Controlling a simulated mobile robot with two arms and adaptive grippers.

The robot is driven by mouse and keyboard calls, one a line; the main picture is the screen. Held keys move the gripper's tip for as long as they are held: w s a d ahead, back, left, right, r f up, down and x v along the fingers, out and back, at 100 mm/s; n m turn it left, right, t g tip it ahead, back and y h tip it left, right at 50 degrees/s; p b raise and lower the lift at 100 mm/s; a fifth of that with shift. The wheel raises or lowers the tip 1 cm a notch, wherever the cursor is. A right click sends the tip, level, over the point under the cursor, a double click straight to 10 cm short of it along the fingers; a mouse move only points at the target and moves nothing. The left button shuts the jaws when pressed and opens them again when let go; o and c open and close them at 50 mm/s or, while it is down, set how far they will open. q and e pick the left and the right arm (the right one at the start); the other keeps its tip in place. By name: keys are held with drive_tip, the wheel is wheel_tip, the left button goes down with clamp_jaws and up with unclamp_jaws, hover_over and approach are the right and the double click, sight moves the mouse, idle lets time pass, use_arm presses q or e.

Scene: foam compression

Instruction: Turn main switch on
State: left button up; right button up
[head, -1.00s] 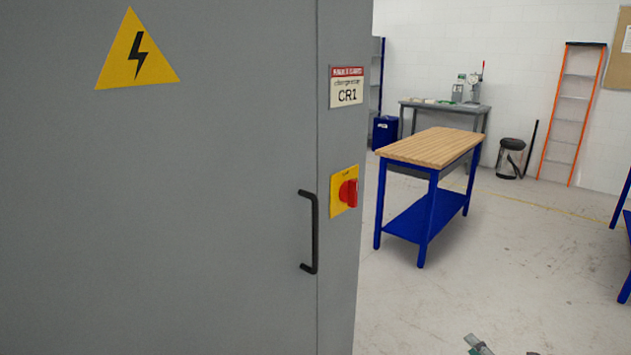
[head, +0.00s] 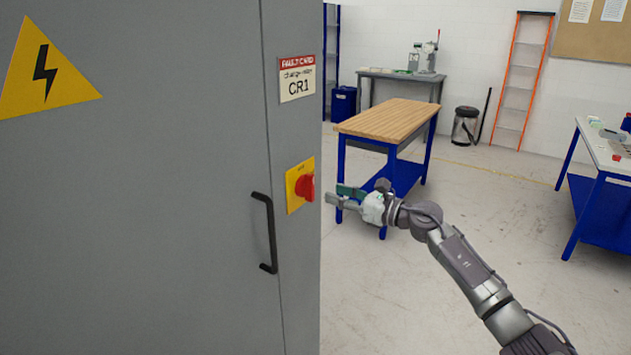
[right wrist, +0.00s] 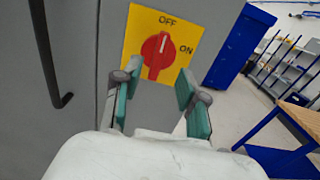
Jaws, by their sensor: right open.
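The main switch is a red rotary knob (head: 305,187) on a yellow plate (head: 294,203), on the grey cabinet's right-hand strip. In the right wrist view the red knob (right wrist: 157,55) shows with its white mark near OFF; ON is printed to its right on the yellow plate (right wrist: 135,31). My right gripper (head: 338,194) is open and empty, just right of the knob in the head view. In the right wrist view its two fingers (right wrist: 156,88) are spread below the knob, apart from it. My left gripper is out of view.
The grey cabinet (head: 150,210) fills the left, with a black door handle (head: 270,232) beside the switch. A wood-topped blue workbench (head: 390,120) stands behind my right gripper. Another table (head: 602,150) is at the right. Open floor lies between.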

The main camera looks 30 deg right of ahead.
sight(313, 187)
drive_tip(key=p+x, duration=0.1)
drive_tip(key=x, duration=0.5)
drive_tip(key=shift+s+r+p, duration=0.1)
drive_tip(key=shift+r+p, duration=0.05)
drive_tip(key=shift+p, duration=0.15)
drive_tip(key=shift+w+a, duration=0.15)
drive_tip(key=shift+w, duration=0.25)
clamp_jaws()
